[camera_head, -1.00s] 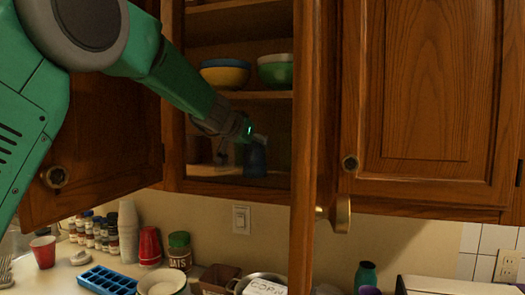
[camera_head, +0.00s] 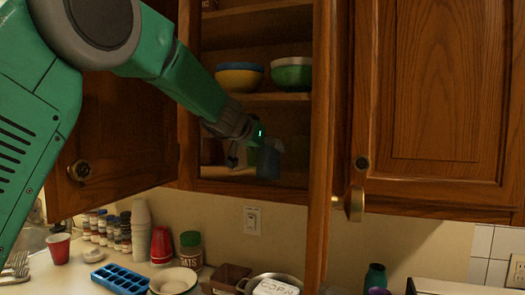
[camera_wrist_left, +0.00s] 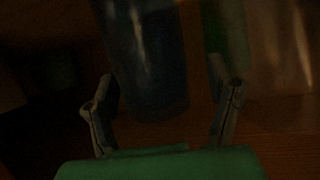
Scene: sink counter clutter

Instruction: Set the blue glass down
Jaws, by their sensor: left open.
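The blue glass (camera_head: 268,162) stands upright on the bottom shelf of the open cabinet, dim in the shade. In the left wrist view the blue glass (camera_wrist_left: 150,60) rests on the dark wooden shelf between and beyond the fingers, its top cut off by the frame. My left gripper (camera_head: 256,150) reaches into the cabinet at the glass. In the left wrist view its fingers (camera_wrist_left: 163,100) are spread, with gaps on both sides of the glass. My right gripper is not in view.
A green glass (camera_wrist_left: 226,35) and a clear one (camera_wrist_left: 283,60) stand close on the right in the left wrist view. Bowls (camera_head: 239,79) sit on the shelf above. The open cabinet door (camera_head: 320,150) stands edge-on at right. Clutter fills the counter below.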

